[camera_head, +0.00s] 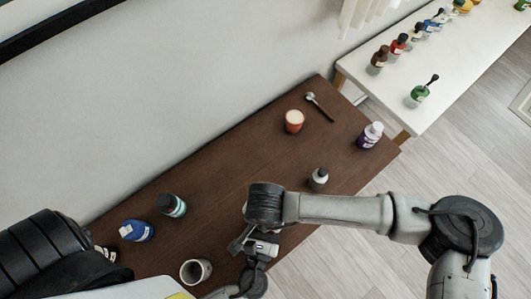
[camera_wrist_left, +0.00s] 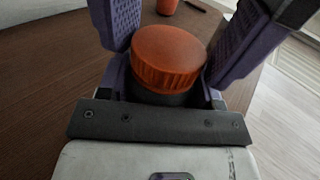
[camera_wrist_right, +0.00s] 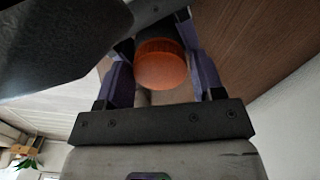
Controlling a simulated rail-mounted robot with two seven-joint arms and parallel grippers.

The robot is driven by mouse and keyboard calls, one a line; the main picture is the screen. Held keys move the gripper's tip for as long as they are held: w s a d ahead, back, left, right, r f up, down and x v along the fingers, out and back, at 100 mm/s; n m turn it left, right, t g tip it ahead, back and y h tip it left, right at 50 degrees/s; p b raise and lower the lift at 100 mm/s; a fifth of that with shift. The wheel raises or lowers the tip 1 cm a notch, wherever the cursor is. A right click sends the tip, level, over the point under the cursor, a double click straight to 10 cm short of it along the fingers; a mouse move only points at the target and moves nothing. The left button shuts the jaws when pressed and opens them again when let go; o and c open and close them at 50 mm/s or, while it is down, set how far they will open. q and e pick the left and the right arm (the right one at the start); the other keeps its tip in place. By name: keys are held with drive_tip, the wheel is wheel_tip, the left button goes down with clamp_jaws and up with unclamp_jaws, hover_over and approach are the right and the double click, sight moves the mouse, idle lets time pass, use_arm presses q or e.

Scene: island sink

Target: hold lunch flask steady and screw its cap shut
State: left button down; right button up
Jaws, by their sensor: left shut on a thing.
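The lunch flask (camera_wrist_left: 165,97) has a dark body and a ribbed orange cap (camera_wrist_left: 168,60) on its top. My left gripper (camera_wrist_left: 178,40) is shut on the flask below the cap, one purple finger on each side. In the right wrist view the cap (camera_wrist_right: 163,66) sits between the fingers of my right gripper (camera_wrist_right: 165,75), with the dark flask body (camera_wrist_right: 160,30) beyond it. A gap shows beside the cap, so the right gripper looks open around it. In the head view my arms hide the flask. I cannot tell whether the cap is fully seated.
The brown table holds a red cup (camera_head: 294,121), a spoon (camera_head: 320,107), a purple bottle (camera_head: 368,138), a dark white-topped bottle (camera_head: 318,179), a teal bottle (camera_head: 171,205), a blue bottle (camera_head: 136,231) and a pale mug (camera_head: 196,271). A white table (camera_head: 450,70) with several bottles stands upper right.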

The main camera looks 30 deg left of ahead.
drive_tip(key=c, duration=0.7)
drive_tip(key=shift+o, duration=0.2)
drive_tip(key=m, duration=0.3)
drive_tip(key=o, duration=1)
drive_tip(key=shift+r, duration=2.3)
